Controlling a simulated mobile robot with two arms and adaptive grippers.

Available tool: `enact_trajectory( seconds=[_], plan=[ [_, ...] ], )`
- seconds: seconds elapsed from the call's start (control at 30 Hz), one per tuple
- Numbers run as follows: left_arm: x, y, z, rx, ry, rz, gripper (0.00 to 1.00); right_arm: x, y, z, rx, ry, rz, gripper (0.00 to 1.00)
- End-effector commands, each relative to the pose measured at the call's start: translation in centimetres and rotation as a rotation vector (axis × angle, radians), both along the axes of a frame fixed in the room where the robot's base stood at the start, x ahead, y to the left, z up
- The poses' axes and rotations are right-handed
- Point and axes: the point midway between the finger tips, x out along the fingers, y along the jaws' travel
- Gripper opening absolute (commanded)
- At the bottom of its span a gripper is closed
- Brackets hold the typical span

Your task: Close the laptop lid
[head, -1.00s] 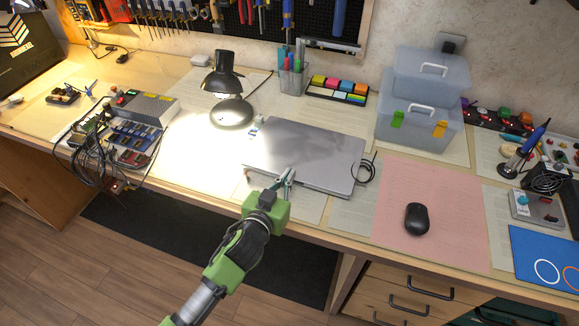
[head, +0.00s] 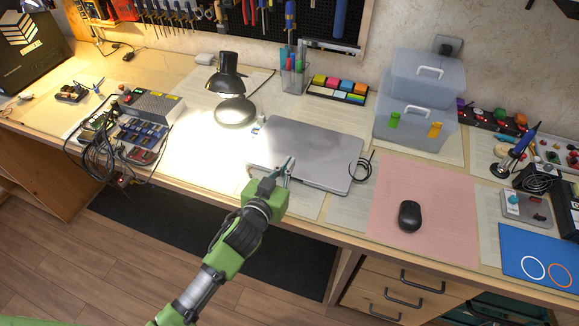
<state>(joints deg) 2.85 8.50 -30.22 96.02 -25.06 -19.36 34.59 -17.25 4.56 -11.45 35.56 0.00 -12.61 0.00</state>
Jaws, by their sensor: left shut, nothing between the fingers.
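The grey laptop (head: 310,150) lies on the workbench in the head view with its lid down flat. My left gripper (head: 287,163) is at the laptop's front edge, left of its middle. Its fingers are shut with nothing between them, and they overlap the front edge in the picture. I cannot tell whether they touch the lid. My right gripper is not in view.
A black desk lamp (head: 235,108) stands just left of the laptop. A cable (head: 362,168) loops at its right side. Clear plastic boxes (head: 415,125) stand behind right.

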Motion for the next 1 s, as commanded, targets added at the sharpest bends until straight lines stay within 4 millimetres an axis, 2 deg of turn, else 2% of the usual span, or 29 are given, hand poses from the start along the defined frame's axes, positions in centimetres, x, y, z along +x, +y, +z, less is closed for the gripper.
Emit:
enact_trajectory(
  seconds=[0.03, 0.1, 0.43, 0.6, 0.87, 1.0],
  plan=[
    [-1.3, 0.4, -0.4, 0.002, 0.006, -0.001, 0.0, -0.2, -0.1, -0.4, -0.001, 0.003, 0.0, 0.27],
    [-2.6, 0.8, 0.0, 0.0, 0.004, -0.002, 0.0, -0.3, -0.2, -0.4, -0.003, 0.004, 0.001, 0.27],
    [-7.6, 2.6, 1.4, 0.001, 0.003, -0.002, 0.0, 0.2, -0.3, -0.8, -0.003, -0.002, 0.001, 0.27],
    [-8.7, 3.1, 1.9, -0.001, 0.001, -0.002, 0.0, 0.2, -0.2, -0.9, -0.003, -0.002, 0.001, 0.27],
    [-9.0, 3.4, 1.8, 0.003, 0.01, 0.006, 0.0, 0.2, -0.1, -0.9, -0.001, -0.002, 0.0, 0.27],
    [-9.8, 5.6, 0.6, 0.031, 0.093, 0.07, 0.0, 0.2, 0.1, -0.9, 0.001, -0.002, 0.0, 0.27]
  ],
)
